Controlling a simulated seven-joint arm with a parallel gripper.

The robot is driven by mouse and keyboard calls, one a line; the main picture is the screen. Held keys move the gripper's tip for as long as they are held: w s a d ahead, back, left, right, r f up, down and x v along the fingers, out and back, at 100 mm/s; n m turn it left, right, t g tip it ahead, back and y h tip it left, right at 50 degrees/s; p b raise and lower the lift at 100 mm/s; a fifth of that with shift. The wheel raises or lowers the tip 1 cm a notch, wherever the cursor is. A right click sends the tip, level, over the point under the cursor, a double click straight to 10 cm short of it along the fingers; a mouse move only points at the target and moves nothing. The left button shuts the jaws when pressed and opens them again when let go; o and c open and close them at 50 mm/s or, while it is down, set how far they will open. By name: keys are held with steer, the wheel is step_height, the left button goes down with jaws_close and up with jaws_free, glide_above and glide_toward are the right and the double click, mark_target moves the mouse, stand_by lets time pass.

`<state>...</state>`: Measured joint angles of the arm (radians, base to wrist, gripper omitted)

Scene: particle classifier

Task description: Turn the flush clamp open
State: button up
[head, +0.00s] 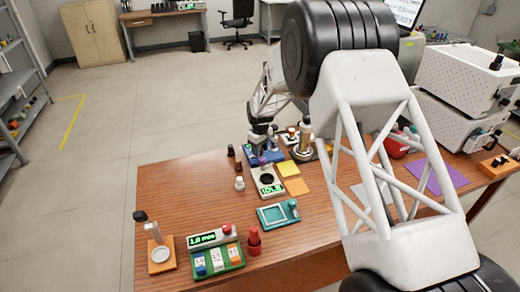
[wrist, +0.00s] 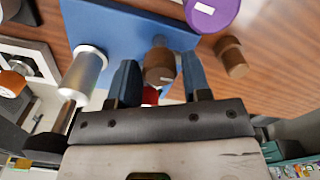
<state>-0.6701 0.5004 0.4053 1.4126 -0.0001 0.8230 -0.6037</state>
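In the wrist view the two blue fingers of my gripper (wrist: 159,82) stand apart. A brown cylindrical knob (wrist: 159,66) lies between them, with a narrow gap showing on each side. A blue base (wrist: 100,22) spreads behind the knob; a small red part (wrist: 150,96) shows below it. I cannot tell for sure which part is the flush clamp; the knob may belong to it. In the head view my gripper (head: 262,140) is over the blue fixture (head: 273,156) at the table's back, and its fingertips are hard to make out.
A silver cylinder (wrist: 88,66) stands left of the fingers in the wrist view, a brown cylinder (wrist: 232,57) to the right. A device reading IDLE (head: 268,188), yellow pads (head: 288,169) and a teal tray (head: 278,214) lie in front.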

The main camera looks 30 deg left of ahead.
steer(key=shift+r, duration=0.1)
steer(key=shift+r, duration=3.8)
